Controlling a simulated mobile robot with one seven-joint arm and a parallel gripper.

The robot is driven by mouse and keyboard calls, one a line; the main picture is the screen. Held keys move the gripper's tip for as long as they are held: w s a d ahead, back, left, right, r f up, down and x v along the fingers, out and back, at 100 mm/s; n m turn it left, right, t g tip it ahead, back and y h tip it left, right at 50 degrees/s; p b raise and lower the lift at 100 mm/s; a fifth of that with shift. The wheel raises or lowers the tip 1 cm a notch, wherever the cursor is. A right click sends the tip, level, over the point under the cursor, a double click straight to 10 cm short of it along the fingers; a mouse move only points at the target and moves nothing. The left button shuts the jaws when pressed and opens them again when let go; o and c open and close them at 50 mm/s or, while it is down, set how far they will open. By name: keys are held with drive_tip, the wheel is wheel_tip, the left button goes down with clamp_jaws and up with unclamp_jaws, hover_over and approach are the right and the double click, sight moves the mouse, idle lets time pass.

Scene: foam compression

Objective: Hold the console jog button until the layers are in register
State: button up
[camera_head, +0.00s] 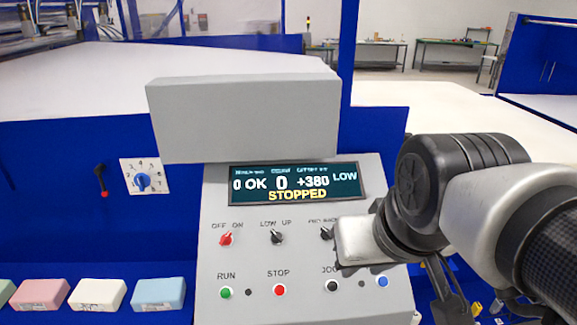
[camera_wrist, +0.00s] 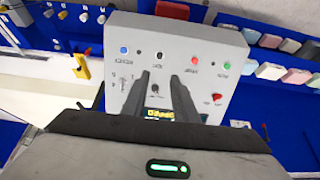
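The grey console (camera_head: 255,255) stands in front of me with a lit display (camera_head: 295,184) reading "0 OK 0 +380 LOW" and "STOPPED". The black jog button (camera_head: 331,286) is on its lower right, under a partly hidden label. It also shows in the wrist view (camera_wrist: 158,58). My gripper (camera_wrist: 160,76) points at the panel, its two dark fingers apart with nothing between them. In the wrist view, the jog button appears just beyond the fingertips; contact cannot be made out. In the head view, my gripper covers part of the panel's right side, and its fingertips are not clear.
A green run button (camera_head: 225,293), red stop button (camera_head: 280,290) and blue button (camera_head: 382,282) share the jog button's row. A red switch (camera_head: 226,239) and black knobs (camera_head: 277,237) sit above. Coloured foam blocks (camera_head: 158,293) lie at lower left.

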drive_tip(key=shift+f, duration=0.15)
clamp_jaws()
idle(1.5)
